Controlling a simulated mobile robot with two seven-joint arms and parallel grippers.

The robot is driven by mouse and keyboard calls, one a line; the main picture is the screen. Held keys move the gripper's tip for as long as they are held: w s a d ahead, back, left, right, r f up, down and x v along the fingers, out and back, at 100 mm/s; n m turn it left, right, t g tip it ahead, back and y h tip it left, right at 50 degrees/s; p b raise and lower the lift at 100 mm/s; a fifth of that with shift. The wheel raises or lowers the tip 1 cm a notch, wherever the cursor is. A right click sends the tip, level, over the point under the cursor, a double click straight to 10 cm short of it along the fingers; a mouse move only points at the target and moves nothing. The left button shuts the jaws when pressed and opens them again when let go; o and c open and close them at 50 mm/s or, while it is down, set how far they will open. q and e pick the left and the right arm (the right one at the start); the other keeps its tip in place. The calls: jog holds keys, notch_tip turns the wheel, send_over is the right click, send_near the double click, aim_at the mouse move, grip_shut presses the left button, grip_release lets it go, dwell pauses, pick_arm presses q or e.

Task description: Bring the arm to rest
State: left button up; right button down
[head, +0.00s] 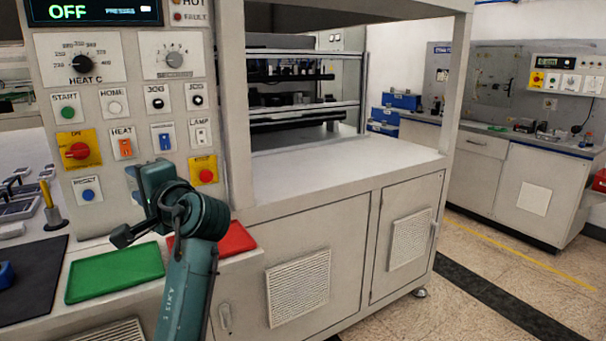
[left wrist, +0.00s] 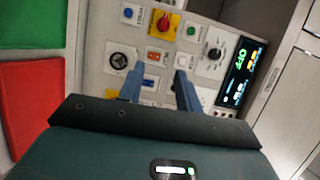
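My left arm, teal, rises from the bottom of the head view. Its gripper (head: 136,180) is in front of the lower part of the control panel (head: 127,78). In the left wrist view the two blue-grey fingers of the left gripper (left wrist: 156,82) stand apart and point at the panel, with nothing between them. An orange rocker switch (left wrist: 156,56) and a blue switch (left wrist: 150,81) show beyond the fingertips. Touching between fingers and panel cannot be made out. The arm hides part of the panel's lower area. My right gripper is not in view.
A green tray (head: 115,272) and a red tray (head: 236,240) lie on the ledge below the panel. A black mat (head: 30,285) lies at left. The white press table (head: 345,165) is bare in front. A second bench (head: 520,180) stands at right across open floor.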

pick_arm(q)
jog(key=s+d+f+m+t+h+p, duration=0.1)
jog(key=d+f+h, duration=0.15)
jog(key=f, duration=0.55)
jog(key=s+d+f+h+p, duration=0.15)
jog(key=f+h, duration=0.25)
jog(key=f, duration=0.4)
jog(key=s+d+f+m+t+h+p, duration=0.1)
jog(key=s+f+h, duration=0.15)
jog(key=f, duration=0.65)
jog(key=s+d+f+n+g+h+p, duration=0.1)
jog(key=s+d+f+n+h, duration=0.2)
jog(key=s, duration=0.8)
jog(key=s+d+f+n+g+h+p, duration=0.1)
jog(key=s+d+f+n+h+p, duration=0.1)
jog(key=s+d+f+h, duration=0.3)
jog(key=s+f+n, duration=0.1)
jog(key=s+f, duration=0.2)
jog(key=s, duration=0.4)
jog(key=shift+d+f+h, duration=0.3)
jog(key=shift+d, duration=0.1)
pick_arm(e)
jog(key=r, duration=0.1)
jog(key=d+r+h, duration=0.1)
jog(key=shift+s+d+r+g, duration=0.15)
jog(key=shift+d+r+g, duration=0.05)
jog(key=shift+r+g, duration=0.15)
